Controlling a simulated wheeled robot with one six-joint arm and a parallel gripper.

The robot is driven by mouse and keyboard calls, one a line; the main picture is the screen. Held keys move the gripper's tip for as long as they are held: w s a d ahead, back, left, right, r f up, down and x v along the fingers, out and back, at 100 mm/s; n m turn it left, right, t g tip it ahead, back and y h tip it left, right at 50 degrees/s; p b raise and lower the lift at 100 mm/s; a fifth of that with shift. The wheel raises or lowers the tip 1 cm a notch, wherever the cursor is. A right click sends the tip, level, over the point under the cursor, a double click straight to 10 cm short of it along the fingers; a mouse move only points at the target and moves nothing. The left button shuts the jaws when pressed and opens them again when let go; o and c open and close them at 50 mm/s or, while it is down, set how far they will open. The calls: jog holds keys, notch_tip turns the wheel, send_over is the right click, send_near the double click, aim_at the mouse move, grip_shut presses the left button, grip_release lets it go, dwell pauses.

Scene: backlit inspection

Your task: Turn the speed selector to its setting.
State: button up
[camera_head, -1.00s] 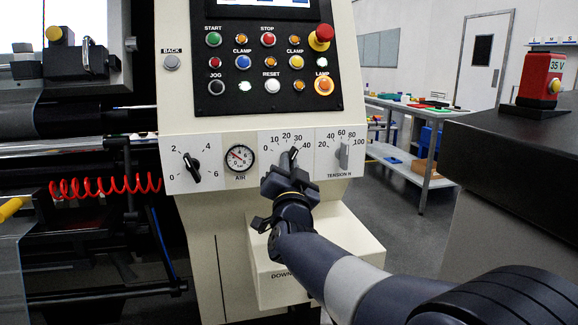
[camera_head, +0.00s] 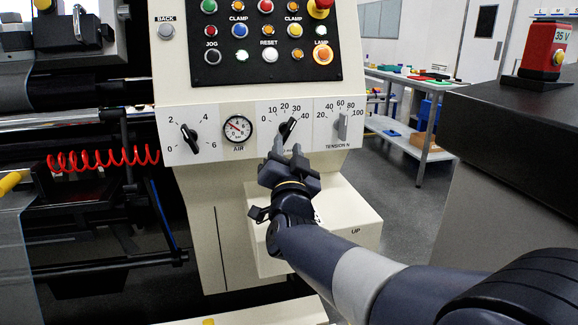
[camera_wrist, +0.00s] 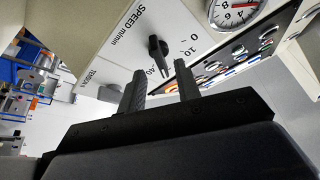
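The speed selector (camera_head: 288,129) is a black pointer knob on the cream panel, in the middle scale marked 0 to 40. In the head view its pointer leans up and right, towards the 30 to 40 side. In the wrist view the knob (camera_wrist: 158,51) stands just beyond the fingers, beside the label SPEED m/min. My gripper (camera_head: 287,148) is just below and in front of the knob. Its two fingers are apart with nothing between them, and they look clear of the knob. The gripper's body hides most of the label in the head view.
Left of the selector are an air gauge (camera_head: 238,129) and a 0 to 6 knob (camera_head: 190,137). A grey tension knob (camera_head: 343,126) is close on the right. Push buttons sit above on a black panel (camera_head: 220,74). A cream box (camera_head: 350,225) juts out below.

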aim_at(287, 135)
jog(key=v, duration=0.6)
jog(key=x, duration=1)
jog(key=shift+w, duration=0.3)
jog(key=shift+r, duration=0.1)
